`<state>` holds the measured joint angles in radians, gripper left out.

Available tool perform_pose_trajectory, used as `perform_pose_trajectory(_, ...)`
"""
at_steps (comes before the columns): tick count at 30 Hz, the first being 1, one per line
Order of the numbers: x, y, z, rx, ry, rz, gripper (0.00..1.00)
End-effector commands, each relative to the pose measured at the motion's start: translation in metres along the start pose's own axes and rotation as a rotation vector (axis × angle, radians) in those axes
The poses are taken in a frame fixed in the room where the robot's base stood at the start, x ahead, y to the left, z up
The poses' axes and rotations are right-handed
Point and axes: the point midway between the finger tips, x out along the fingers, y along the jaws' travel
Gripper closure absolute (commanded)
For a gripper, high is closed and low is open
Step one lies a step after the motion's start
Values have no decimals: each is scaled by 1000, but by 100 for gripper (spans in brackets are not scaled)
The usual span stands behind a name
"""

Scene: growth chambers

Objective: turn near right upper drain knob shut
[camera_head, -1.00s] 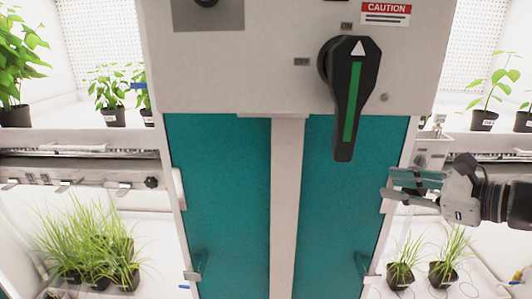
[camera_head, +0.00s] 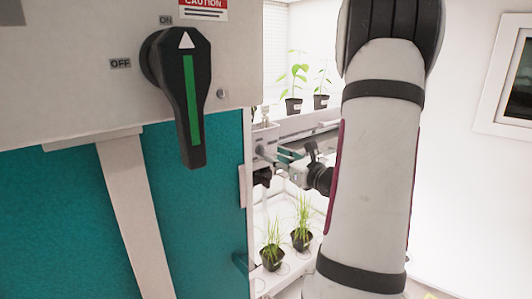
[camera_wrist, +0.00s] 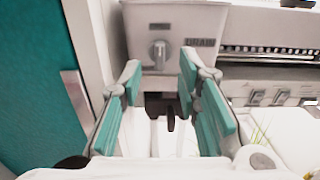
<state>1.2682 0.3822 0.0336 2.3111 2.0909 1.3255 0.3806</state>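The drain knob (camera_wrist: 158,52) is a pale grey knob on the front of a light box (camera_wrist: 185,22) marked with a drain label, at the top of the wrist view. My gripper (camera_wrist: 160,88) is open, with its teal-padded fingers apart, pointing at this box. The knob lies between and beyond the fingertips, and nothing is between the pads. In the head view my gripper (camera_head: 284,156) is beside the right edge of the teal cabinet, by the box (camera_head: 265,138). The knob is too small to make out there.
A teal cabinet door (camera_head: 195,215) with a large black switch (camera_head: 183,95) stands at left. A dark small handle (camera_wrist: 170,118) shows below the box. Shelves with potted seedlings (camera_head: 293,105) and grass pots (camera_head: 301,238) lie behind my arm.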

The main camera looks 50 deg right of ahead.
Motion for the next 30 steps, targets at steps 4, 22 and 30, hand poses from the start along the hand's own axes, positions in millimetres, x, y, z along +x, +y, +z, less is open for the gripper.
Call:
perform_pose_trajectory(4,27,1,0,-1,1,3,70)
perform_pose_trajectory(22,55,0,0,-2,1,0,70)
perform_pose_trajectory(30,55,0,0,-2,0,1,100)
